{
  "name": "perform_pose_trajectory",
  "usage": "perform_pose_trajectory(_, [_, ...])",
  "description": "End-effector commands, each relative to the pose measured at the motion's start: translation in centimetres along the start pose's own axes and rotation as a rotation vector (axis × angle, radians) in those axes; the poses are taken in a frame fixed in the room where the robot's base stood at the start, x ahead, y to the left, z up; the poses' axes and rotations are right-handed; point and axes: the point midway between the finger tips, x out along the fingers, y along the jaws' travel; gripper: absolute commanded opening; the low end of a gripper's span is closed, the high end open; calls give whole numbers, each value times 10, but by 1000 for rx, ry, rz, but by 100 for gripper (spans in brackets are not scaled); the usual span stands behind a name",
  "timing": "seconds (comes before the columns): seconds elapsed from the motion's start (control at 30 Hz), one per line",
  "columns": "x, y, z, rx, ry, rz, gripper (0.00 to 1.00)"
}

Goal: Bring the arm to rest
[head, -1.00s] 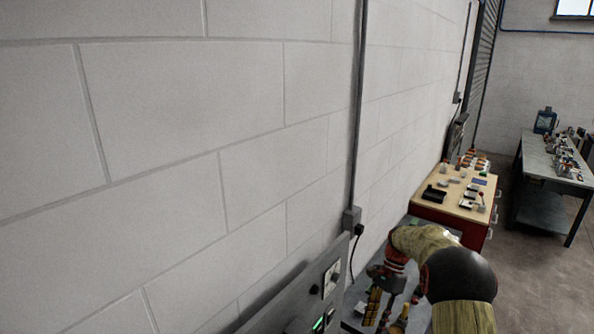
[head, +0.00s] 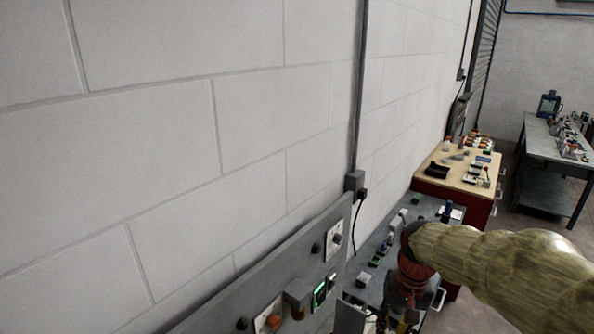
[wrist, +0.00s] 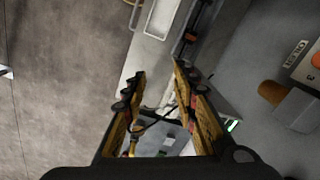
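My gripper (wrist: 158,84) is open in the wrist view, its two yellow and black fingers spread apart with nothing held between the tips. Beyond and between the fingers lies a grey bin or tray (wrist: 178,132) with small items, not clear. In the head view my arm, in a yellowish sleeve, comes in from the right. It bends down at a red and black wrist near the grey bench (head: 372,262).
A grey control panel (head: 285,275) with knobs and a green-lit display stands at the wall, left of the arm. It also shows in the wrist view (wrist: 255,75). A red cabinet (head: 455,195) with a tan top and a dark workbench (head: 545,160) stand farther back. Floor is open between.

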Motion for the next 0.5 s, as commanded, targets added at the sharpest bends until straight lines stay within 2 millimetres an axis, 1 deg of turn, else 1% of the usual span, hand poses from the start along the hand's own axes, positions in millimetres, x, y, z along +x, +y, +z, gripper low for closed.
perform_pose_trajectory(0.03, [6, 1, 11, -27, 26, 2, 29])
perform_pose_trajectory(0.1, [9, 3, 26, -63, 56, 5, 29])
perform_pose_trajectory(0.27, [18, 7, 58, -132, 123, 14, 29])
perform_pose_trajectory(0.5, [38, 13, 104, -182, 220, 22, 29])
